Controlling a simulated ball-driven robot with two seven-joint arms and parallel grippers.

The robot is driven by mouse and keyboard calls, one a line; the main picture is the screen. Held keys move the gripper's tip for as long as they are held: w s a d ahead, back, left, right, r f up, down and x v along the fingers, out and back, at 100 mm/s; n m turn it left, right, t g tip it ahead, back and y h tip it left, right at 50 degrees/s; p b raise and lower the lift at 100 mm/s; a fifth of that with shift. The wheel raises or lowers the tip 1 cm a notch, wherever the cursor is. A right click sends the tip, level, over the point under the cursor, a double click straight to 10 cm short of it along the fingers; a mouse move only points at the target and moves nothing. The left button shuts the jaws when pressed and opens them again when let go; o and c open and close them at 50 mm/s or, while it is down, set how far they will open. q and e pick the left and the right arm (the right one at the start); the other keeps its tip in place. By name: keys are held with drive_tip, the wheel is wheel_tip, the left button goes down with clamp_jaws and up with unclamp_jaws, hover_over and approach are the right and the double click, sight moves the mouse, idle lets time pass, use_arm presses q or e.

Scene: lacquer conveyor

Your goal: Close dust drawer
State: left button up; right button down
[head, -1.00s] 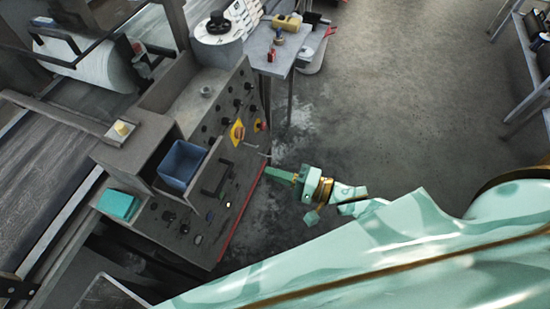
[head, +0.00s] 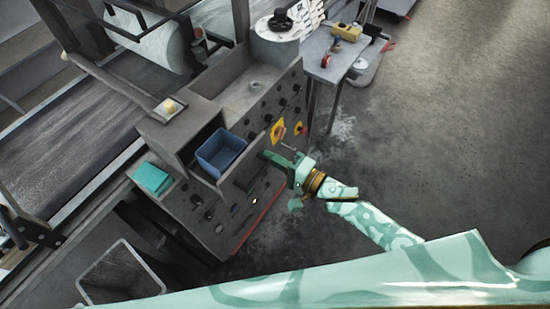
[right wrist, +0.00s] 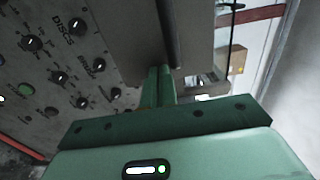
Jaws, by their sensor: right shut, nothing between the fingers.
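The dust drawer stands pulled out of the grey machine cabinet, with a blue bin (head: 220,153) inside it. Its grey front panel (head: 234,184) carries a dark bar handle, partly covered by my gripper in the head view. My right gripper (head: 266,157) is shut and empty, its fingertips at the outer face of the drawer front. In the right wrist view, the closed green fingers (right wrist: 160,73) point at the grey panel (right wrist: 135,35), close by the dark handle bar (right wrist: 169,35). Whether they touch it I cannot tell. My left gripper is out of view.
The cabinet face (right wrist: 45,60) has many knobs and buttons. A teal box (head: 152,178) lies on the ledge left of the drawer. An open grey bin (head: 122,274) is lower left. A side table (head: 338,66) with tools stands behind. The floor to the right is clear.

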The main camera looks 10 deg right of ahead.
drive_tip(key=b+x, duration=0.1)
drive_tip(key=x, duration=1.1)
drive_tip(key=shift+f, duration=0.15)
drive_tip(key=shift+w+a, duration=0.2)
drive_tip(key=shift+w, duration=0.05)
drive_tip(key=shift+r, duration=0.3)
